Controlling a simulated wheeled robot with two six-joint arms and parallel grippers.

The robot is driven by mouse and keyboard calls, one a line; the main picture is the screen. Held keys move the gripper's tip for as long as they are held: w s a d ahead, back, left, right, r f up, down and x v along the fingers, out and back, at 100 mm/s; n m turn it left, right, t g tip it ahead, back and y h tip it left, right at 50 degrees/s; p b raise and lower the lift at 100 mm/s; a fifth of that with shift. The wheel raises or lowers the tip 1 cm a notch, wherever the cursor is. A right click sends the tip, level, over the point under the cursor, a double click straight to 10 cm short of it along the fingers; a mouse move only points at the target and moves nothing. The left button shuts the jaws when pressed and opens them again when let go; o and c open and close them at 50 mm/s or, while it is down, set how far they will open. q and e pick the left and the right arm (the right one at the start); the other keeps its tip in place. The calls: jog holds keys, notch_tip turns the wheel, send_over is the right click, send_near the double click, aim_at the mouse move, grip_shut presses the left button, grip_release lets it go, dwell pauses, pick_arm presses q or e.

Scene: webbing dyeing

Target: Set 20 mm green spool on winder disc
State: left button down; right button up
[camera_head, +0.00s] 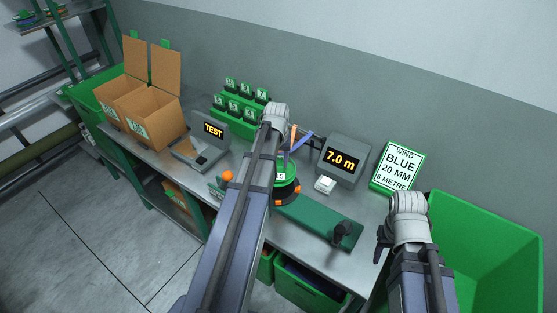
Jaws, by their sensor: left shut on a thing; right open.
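My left gripper (274,116) is over the bench, its fingers mostly hidden by my own forearm. It is shut, apparently on a green spool (281,179) with a white label; the label's number is partly covered. The spool shows just right of the forearm, above a round black base with orange parts (287,197), which looks like the winder disc. The forearm hides whether the spool touches the disc. My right gripper (381,246) is open and empty, at the bench's right end beside the green bin.
A dark green plate with a black knob (342,234) extends right from the disc. Behind stand a "7.0 m" display (343,160), a blue strip (299,142) and a sign reading BLUE 20 MM (397,166). A TEST unit (211,133), green labelled holders (238,101) and cartons (150,115) stand left. A large green bin (487,228) is right.

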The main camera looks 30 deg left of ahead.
pick_arm(q)
jog(key=shift+f+b, duration=3.35)
jog(key=shift+f, duration=0.15)
jog(key=shift+c, duration=1)
grip_release()
jog(key=shift+r, duration=0.15)
jog(key=r+p, duration=0.5)
jog(key=s+r+p, duration=0.1)
jog(key=r+p, duration=0.1)
jog(key=p, duration=0.1)
jog(key=shift+d+r, duration=0.2)
jog(key=shift+r, duration=0.1)
jog(key=shift+w, duration=0.1)
jog(key=s+d+m, duration=0.4)
jog(key=s+d, duration=0.3)
jog(key=d, duration=0.8)
jog(key=s+d+m+g, duration=0.1)
jog(key=s+d+m, duration=0.3)
jog(key=s+d, duration=0.4)
jog(key=d, duration=0.7)
jog(key=shift+s+m+y, duration=0.3)
jog(key=shift+m, duration=0.1)
